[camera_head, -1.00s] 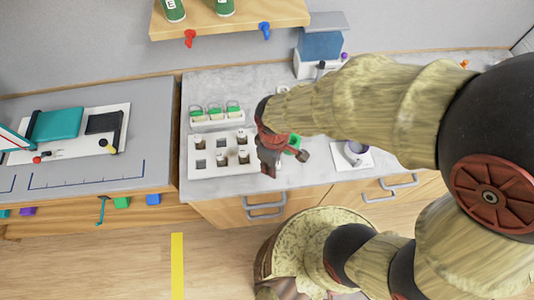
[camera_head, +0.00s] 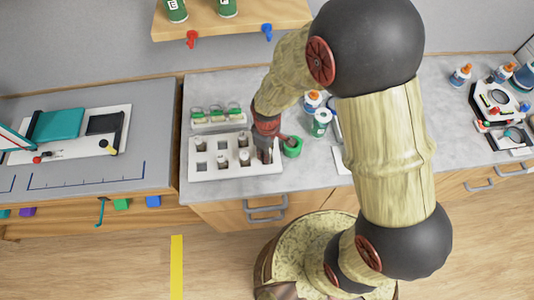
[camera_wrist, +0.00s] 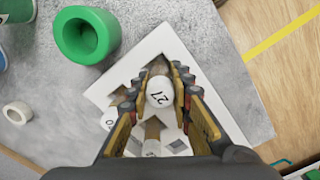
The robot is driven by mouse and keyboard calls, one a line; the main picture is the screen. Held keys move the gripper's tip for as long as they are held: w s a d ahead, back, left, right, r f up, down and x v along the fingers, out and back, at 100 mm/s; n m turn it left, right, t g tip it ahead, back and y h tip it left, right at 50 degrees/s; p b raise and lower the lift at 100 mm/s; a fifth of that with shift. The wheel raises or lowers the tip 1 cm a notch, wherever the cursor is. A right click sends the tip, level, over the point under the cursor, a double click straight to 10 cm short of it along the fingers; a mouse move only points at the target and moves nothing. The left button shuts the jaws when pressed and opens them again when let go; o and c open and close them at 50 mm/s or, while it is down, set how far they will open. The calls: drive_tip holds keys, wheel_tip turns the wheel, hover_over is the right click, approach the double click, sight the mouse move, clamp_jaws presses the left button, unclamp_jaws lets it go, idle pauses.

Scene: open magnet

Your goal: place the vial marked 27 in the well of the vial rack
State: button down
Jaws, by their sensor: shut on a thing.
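The vial marked 27 (camera_wrist: 158,97) has a white cap with the number facing the wrist camera. My gripper (camera_wrist: 160,76) is shut on it, one finger on each side. The white vial rack (camera_head: 236,172) lies on the grey counter; my gripper also shows in the head view (camera_head: 265,155), over the rack's right end. In the wrist view the rack (camera_wrist: 122,90) is beneath the vial, with dark square wells in front of and behind it. Several other vials stand in rack wells. The held vial's lower end is hidden, so I cannot tell whether it is inside a well.
A green hollow cylinder (camera_head: 292,147) stands close to the rack's right end. Glue bottles (camera_head: 312,101) and a white-and-green bottle (camera_head: 320,122) stand to the right.

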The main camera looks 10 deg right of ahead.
drive_tip(key=shift+f, duration=0.5)
drive_tip(key=shift+f, duration=0.1)
drive_tip(key=c, duration=1.6)
unclamp_jaws()
